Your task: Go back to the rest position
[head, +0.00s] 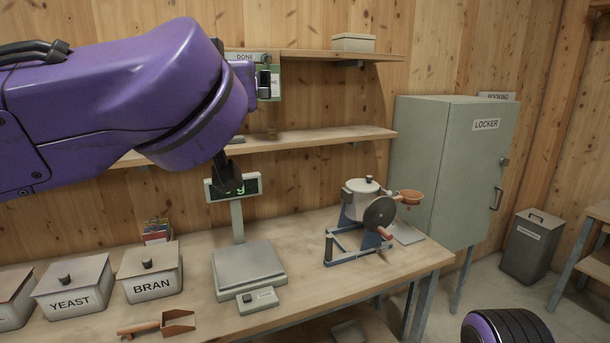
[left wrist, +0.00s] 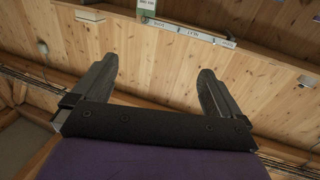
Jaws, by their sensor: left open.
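My left arm comes in from the left across the upper part of the head view, in front of the wall and shelves, above the bench. My left gripper (left wrist: 158,85) shows in the left wrist view with its two dark fingers wide apart and nothing between them. Behind the fingers are wooden boards and a labelled strip (left wrist: 185,32). In the head view a dark part at the arm's end overlaps the scale's display; the finger opening cannot be made out there. My right gripper is not in view.
The bench (head: 325,290) holds a scale (head: 248,262), a lidded pot on a crank stand (head: 360,203), a BRAN box (head: 152,272), a YEAST box (head: 75,287) and a wooden scoop (head: 178,320). Shelves (head: 310,137) line the wall. A green locker (head: 445,165) stands right.

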